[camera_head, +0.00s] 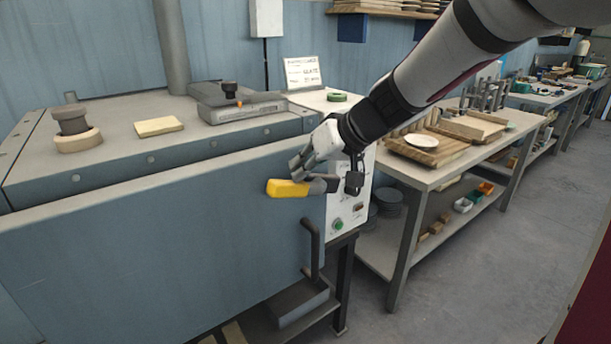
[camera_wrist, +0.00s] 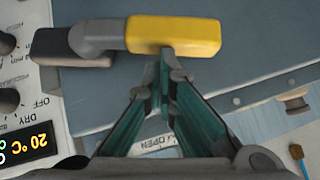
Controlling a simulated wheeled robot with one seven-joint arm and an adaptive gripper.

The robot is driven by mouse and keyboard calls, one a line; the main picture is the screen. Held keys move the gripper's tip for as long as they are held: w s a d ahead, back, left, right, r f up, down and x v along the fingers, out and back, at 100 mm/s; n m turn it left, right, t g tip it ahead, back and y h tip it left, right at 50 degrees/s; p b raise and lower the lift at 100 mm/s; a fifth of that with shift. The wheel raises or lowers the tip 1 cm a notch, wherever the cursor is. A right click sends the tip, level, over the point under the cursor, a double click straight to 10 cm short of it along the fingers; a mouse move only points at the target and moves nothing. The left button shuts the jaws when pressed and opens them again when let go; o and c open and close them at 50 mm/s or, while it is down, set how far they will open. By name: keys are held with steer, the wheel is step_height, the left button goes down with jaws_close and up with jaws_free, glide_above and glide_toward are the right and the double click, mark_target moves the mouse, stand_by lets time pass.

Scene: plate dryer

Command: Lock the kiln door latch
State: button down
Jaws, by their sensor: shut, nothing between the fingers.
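The kiln door (camera_head: 150,250) is a broad blue-grey panel on the front of the kiln. The latch is a yellow handle (camera_head: 287,188) on a grey pivot (camera_head: 323,184) at the door's upper right edge, lying roughly level. In the wrist view the yellow handle (camera_wrist: 175,35) and its grey pivot (camera_wrist: 100,37) lie across the top. My gripper (camera_wrist: 165,68) is shut, its fingertips at the lower edge of the yellow handle with nothing between them. In the head view my gripper (camera_head: 300,165) is just above the handle. I cannot tell whether the fingertips touch it.
A dark vertical pull handle (camera_head: 311,250) stands out from the door below the latch. A control panel (camera_head: 349,205) is right of the door. A work table (camera_head: 400,174) with boards and a plate stands further right. The floor (camera_head: 450,290) is clear.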

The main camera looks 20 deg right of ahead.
mark_target(291, 182)
steer(key=shift+s+a+f+n+h+b, duration=0.2)
steer(key=shift+a+f+n+h+b, duration=0.3)
steer(key=shift+a+f+h+b, duration=0.45)
steer(key=shift+s+a+f+b, duration=0.1)
steer(key=shift+f+b, duration=0.15)
steer(key=shift+b, duration=0.65)
step_height(291, 182, up, 4)
steer(key=p, duration=0.2)
steer(key=shift+p, duration=0.35)
steer(key=p+v, duration=0.1)
steer(key=v, duration=0.9)
steer(key=shift+s+a, duration=0.25)
steer(key=shift+a, duration=0.1)
steer(key=shift+f, duration=0.1)
